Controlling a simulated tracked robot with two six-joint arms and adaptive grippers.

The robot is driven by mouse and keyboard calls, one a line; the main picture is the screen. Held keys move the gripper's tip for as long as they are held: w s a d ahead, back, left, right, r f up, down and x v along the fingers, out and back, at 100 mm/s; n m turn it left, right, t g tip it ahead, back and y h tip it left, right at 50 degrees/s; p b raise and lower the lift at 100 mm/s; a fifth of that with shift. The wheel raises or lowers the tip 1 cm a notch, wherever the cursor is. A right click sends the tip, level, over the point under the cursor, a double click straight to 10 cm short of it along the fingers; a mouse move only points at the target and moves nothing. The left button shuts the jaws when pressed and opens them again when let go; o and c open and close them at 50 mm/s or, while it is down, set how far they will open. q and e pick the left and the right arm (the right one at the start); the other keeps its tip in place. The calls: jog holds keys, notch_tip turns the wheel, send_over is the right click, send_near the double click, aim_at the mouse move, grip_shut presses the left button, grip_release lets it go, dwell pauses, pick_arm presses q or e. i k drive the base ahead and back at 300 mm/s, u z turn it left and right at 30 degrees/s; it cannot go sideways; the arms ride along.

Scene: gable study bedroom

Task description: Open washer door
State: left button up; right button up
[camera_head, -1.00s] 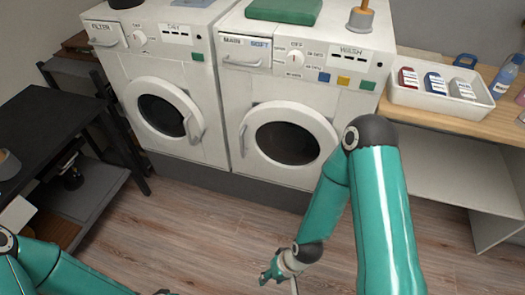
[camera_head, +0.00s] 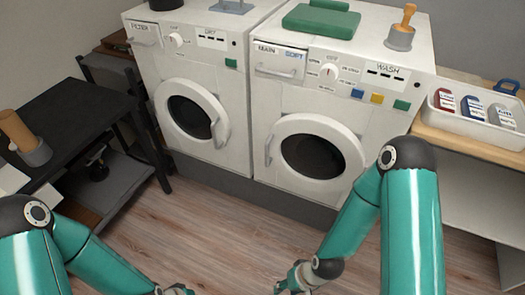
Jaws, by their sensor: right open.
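The washer (camera_head: 285,98), marked WASH, is the right one of two white machines. Its round door (camera_head: 315,147) is shut, a white ring around dark glass. The door's handle (camera_head: 268,149) is a pale upright bar on the ring's left side. My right gripper (camera_head: 290,283) is open and empty, low in the picture over the floor, in front of and below the door and apart from it. My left gripper (camera_head: 176,290) only just shows at the bottom edge, left of the right one; its fingers are cut off.
The dryer (camera_head: 188,70), marked DRY, stands left of the washer with its door shut. A black table (camera_head: 80,110) is at left. A white bin with several bottles (camera_head: 460,122) sits on a wooden counter at right. The wooden floor (camera_head: 235,225) before the machines is clear.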

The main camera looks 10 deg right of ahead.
aim_at(315, 153)
jog(key=u, duration=0.05)
jog(key=i, duration=0.9)
jog(key=z, duration=0.1)
